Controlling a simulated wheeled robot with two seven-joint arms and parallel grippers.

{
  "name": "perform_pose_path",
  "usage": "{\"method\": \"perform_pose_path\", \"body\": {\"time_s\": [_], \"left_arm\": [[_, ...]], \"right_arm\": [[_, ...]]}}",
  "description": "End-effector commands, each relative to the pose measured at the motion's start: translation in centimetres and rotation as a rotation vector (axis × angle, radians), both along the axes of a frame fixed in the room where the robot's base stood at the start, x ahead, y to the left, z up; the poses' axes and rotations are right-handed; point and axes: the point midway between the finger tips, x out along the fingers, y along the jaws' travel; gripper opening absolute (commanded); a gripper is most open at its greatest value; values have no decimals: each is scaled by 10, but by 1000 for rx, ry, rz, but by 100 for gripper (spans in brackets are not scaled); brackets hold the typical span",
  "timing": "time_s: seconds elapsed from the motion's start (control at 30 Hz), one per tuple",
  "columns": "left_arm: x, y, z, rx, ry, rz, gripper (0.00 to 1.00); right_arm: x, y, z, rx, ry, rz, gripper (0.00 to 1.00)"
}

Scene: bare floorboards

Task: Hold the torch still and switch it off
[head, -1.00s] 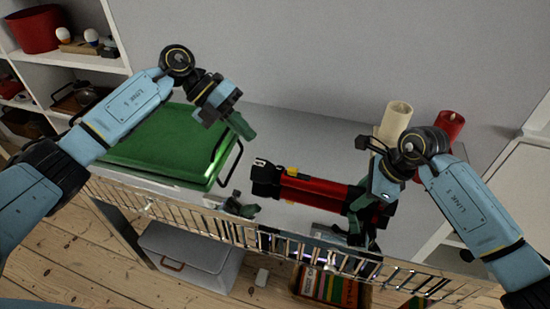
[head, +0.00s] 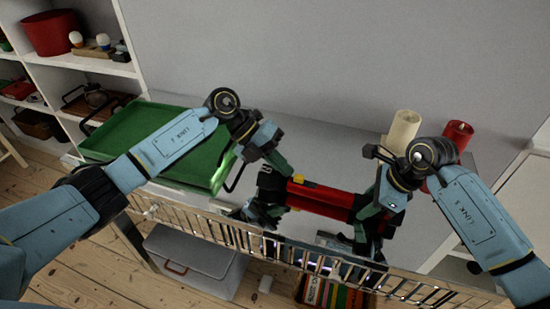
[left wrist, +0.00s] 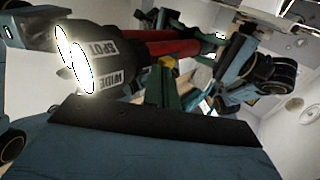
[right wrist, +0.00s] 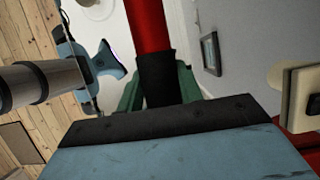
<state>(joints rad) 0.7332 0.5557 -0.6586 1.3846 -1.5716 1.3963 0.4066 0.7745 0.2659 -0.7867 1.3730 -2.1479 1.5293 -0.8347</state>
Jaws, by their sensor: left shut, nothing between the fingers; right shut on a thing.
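The torch (head: 320,199) has a red barrel and a black head at its left end. A small yellow part (head: 298,180) sits on top near the head. In the left wrist view the black head (left wrist: 105,67) bears the words SPOT and WIDE, and its lens (left wrist: 75,60) glows white. My right gripper (head: 368,208) is shut on the torch's right end; the right wrist view shows the black tail grip (right wrist: 157,75) between its green fingers. My left gripper (head: 279,165) is shut and empty, just above the head end; I cannot tell whether it touches.
A green tray (head: 215,150) lies on the grey surface at left. A cream candle (head: 403,130) and a red candle (head: 456,135) stand behind my right arm. A slatted metal rail (head: 225,237) runs along the front edge. A shelf with a red pot (head: 52,33) stands at far left.

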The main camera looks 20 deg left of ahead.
Motion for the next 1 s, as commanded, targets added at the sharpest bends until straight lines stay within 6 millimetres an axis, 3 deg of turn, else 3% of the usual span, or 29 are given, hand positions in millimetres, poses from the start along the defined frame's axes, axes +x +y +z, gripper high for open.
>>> {"method": "perform_pose_path", "body": {"time_s": [0.3,0.6,1.0], "left_arm": [[0,-1,0,0,0,0,0],[-1,-35,0,-1,-1,-2,0],[0,-29,5,0,-1,1,0]], "right_arm": [[0,0,0,0,0,0,6],[0,0,0,0,0,0,6],[0,0,0,0,0,0,6]]}}
